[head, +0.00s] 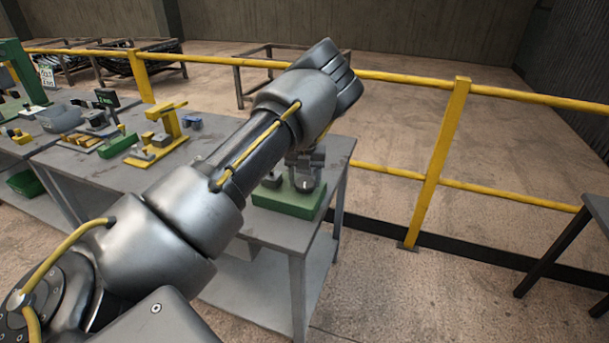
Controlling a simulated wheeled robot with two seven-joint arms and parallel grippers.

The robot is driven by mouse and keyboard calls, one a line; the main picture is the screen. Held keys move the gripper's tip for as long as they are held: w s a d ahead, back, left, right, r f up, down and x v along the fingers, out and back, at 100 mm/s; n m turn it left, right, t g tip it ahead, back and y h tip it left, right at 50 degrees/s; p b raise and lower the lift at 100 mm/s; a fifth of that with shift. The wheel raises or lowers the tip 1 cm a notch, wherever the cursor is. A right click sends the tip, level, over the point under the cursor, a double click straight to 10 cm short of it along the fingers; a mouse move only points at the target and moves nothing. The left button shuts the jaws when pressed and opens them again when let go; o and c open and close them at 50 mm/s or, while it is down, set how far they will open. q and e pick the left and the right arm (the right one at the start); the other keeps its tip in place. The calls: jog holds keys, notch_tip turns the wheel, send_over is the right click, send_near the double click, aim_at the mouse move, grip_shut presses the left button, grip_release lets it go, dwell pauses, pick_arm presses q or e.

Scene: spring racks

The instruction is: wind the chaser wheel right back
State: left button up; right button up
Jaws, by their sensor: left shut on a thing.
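My left arm reaches across from the lower left to the right end of the grey workbench. My left gripper (304,170) points down over a green-based device (290,203) and is shut on a small rounded grey part there, which looks like the chaser wheel. The fingers and my forearm cover most of this part, so its turned position cannot be read. A small grey block (271,180) stands on the green base left of the fingers. My right gripper is not in view.
Another table (597,208) stands at the right edge, with open floor between.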

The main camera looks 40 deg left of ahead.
aim_at(305, 181)
pick_arm(q)
jog(key=n, duration=0.2)
jog(key=shift+r+n, duration=0.1)
jog(key=shift+n, duration=0.3)
jog(key=n+p, duration=0.1)
jog(key=n, duration=0.1)
jog(key=shift+n, duration=0.4)
jog(key=n, duration=0.5)
jog(key=shift+n, duration=1.3)
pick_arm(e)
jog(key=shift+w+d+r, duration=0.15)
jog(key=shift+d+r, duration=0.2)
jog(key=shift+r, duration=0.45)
pick_arm(q)
jog(key=o, duration=1)
jog(key=shift+c, duration=0.2)
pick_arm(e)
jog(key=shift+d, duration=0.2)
pick_arm(q)
notch_tip(305, 181, up, 11)
jog(key=b, duration=0.1)
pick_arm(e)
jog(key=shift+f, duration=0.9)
